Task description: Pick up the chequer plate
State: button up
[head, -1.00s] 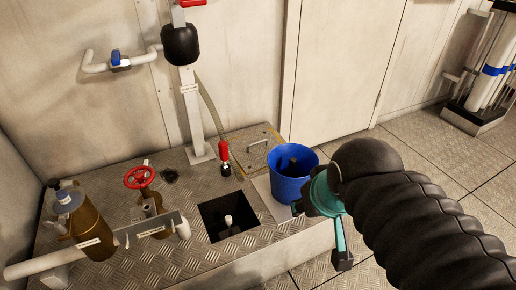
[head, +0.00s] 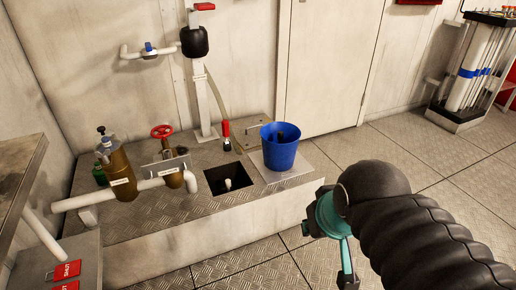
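A flat plate with a bar handle (head: 262,136) lies on the raised chequered platform (head: 140,222), behind the blue bucket (head: 280,150). It looks like the chequer plate, and the bucket hides part of its right side. A paler flat plate (head: 302,172) lies under the bucket, beside a square open hole (head: 222,182). My gripper (head: 345,262) is teal and black, in the head view right of the platform's front edge. It appears apart from both plates. Its fingers are partly hidden by my arm, and I cannot tell their opening. I see nothing held.
A red-handled lever (head: 226,132) stands behind the hole. A brass filter (head: 118,172), a red handwheel valve (head: 161,132) and a white pipe (head: 75,203) occupy the platform's left. A grey bench (head: 20,165) stands at the near left. Floor (head: 420,145) at the right is clear.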

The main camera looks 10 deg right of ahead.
aim_at(246, 134)
jog(key=z, duration=1.1)
jog(key=i, duration=0.8)
jog(key=u, duration=0.55)
jog(key=i, duration=0.95)
jog(key=u, duration=0.7)
